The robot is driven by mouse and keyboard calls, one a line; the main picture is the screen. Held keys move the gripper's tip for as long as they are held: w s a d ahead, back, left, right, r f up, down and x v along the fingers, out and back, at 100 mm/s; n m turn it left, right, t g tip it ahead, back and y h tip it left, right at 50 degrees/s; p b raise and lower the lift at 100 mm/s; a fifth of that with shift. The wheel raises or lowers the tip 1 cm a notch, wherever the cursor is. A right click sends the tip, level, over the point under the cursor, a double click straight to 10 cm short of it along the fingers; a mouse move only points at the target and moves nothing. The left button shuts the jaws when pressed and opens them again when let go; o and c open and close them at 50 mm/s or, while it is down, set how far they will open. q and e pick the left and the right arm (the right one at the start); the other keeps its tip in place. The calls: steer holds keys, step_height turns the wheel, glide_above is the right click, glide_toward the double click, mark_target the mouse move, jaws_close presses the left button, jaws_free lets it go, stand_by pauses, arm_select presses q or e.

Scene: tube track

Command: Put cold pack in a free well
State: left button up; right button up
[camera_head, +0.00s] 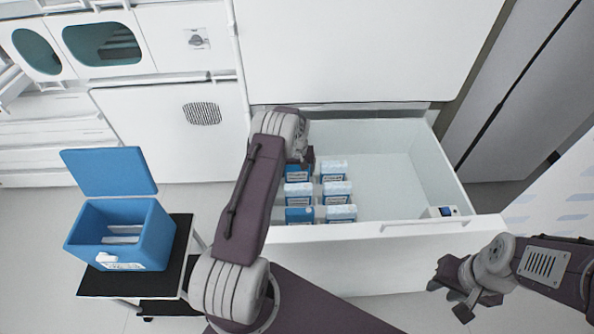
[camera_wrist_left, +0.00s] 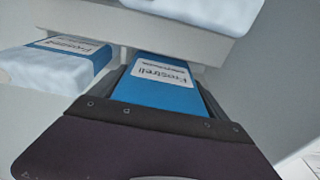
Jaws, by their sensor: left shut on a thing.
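My left gripper (camera_head: 299,162) reaches down into the open white drawer (camera_head: 400,170). It is shut on a blue cold pack with a white label (camera_wrist_left: 160,85), seen between its fingers in the left wrist view. In the head view the arm partly hides this pack (camera_head: 297,175). Several other packs, blue with frosty white tops, stand in two columns in the drawer's left part, such as this frosted pack (camera_head: 339,191). One pack (camera_head: 299,215) in the near left shows a plain blue top. My right gripper (camera_head: 450,300) is empty and open, outside the drawer front.
A blue cool box (camera_head: 120,235) with its lid (camera_head: 108,172) raised stands on a black-topped cart (camera_head: 95,283) at the left; pale bars show inside. A small device (camera_head: 440,211) sits at the drawer's near right corner.

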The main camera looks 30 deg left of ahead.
arm_select(q)
steer(key=shift+f+b, duration=0.35)
steer(key=shift+f, duration=0.4)
steer(key=shift+f, duration=0.1)
steer(key=shift+f+b, duration=0.3)
steer(key=shift+b, duration=0.05)
steer(key=o, duration=1.4)
steer(key=shift+c, duration=0.2)
steer(key=r, duration=0.3)
steer(key=r+p, duration=0.1)
steer(key=r, duration=0.2)
steer(key=s+r+p, duration=0.1)
steer(key=r, duration=0.2)
steer(key=shift+d, duration=0.3)
